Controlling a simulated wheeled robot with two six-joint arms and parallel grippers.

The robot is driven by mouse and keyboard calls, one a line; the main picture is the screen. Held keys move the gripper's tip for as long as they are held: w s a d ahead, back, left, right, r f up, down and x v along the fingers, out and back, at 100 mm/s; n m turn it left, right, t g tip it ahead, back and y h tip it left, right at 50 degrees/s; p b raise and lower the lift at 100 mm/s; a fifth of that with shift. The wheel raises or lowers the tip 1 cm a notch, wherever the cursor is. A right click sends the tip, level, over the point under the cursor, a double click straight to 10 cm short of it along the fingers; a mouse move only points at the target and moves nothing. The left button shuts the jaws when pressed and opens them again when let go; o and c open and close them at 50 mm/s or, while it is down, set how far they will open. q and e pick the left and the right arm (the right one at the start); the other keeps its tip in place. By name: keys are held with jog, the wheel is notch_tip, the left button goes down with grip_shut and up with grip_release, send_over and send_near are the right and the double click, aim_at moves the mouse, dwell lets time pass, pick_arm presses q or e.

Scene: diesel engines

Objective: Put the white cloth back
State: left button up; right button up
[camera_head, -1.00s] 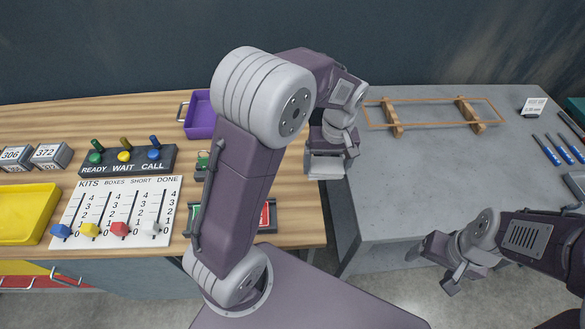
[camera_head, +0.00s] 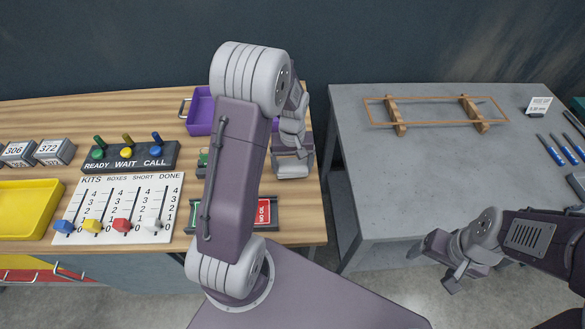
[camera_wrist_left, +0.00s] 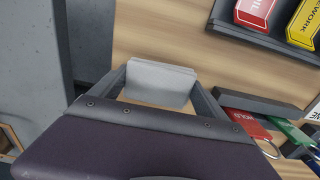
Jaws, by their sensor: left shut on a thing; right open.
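The white cloth (camera_wrist_left: 160,83) is a small folded pad, held between the fingers of my left gripper (camera_wrist_left: 158,92) in the left wrist view. In the head view my left gripper (camera_head: 292,155) is shut on the cloth (camera_head: 293,171) over the right part of the wooden bench (camera_head: 300,215). I cannot tell how high the cloth is above the wood. My right gripper (camera_head: 436,268) is open and empty, low in front of the grey table (camera_head: 400,190). My left arm hides part of the wooden bench.
A purple bin (camera_head: 201,112) stands behind my left arm. A tag tray (camera_head: 263,211) is near the bench's front edge. A gap separates the bench from the grey table. A wooden frame (camera_head: 398,127) lies on the grey table, whose middle is clear.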

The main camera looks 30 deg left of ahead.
aim_at(292, 165)
pick_arm(q)
jog(key=shift+w+f, duration=0.1)
jog(key=shift+f, duration=0.85)
jog(key=o, duration=1.3)
jog(key=shift+o, duration=0.2)
notch_tip(292, 165, up, 12)
jog(key=p, duration=0.1)
jog(key=s+d+f+m, duration=0.2)
jog(key=s+d+m, duration=0.1)
jog(key=s, duration=0.3)
jog(key=s+d+f+m+t, duration=0.1)
jog(key=s+d+f+m, duration=0.1)
jog(key=s, duration=0.4)
jog(key=shift+d+m, duration=0.5)
jog(key=shift+d, duration=0.55)
jog(key=shift+s, duration=0.1)
